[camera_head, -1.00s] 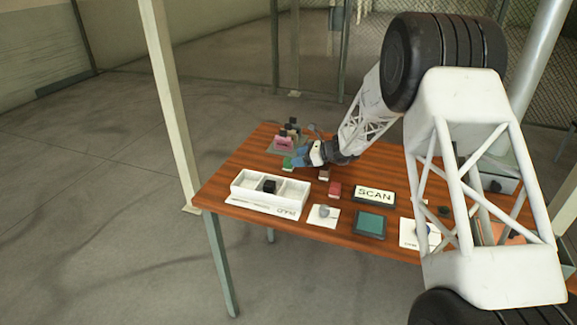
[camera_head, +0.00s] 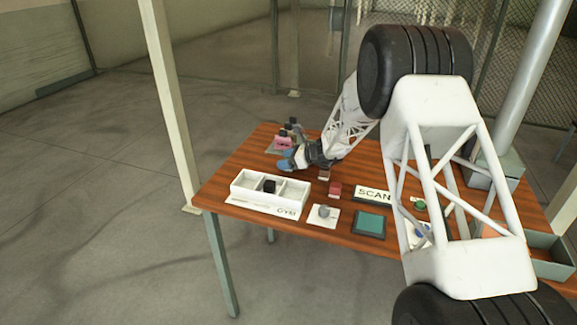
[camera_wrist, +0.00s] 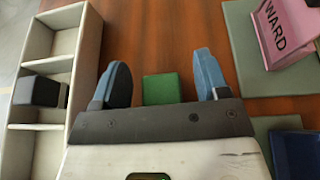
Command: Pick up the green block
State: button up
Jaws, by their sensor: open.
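The green block (camera_wrist: 162,89) lies on the wooden table in the wrist view. It sits between the two blue fingers of my gripper (camera_wrist: 162,73), with a gap on each side. The gripper is open, and no finger touches the block. In the head view my gripper (camera_head: 285,162) is low over the far left part of the table and hides the block.
A white compartment tray (camera_head: 240,189) with a dark block (camera_head: 269,186) stands beside my gripper; it also shows in the wrist view (camera_wrist: 83,70). A red block (camera_head: 334,190) is nearer the front.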

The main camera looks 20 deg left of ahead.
dwell(0.3)
jog(key=c, duration=1)
jog(key=shift+r, duration=0.15)
jog(key=shift+r, duration=4.85)
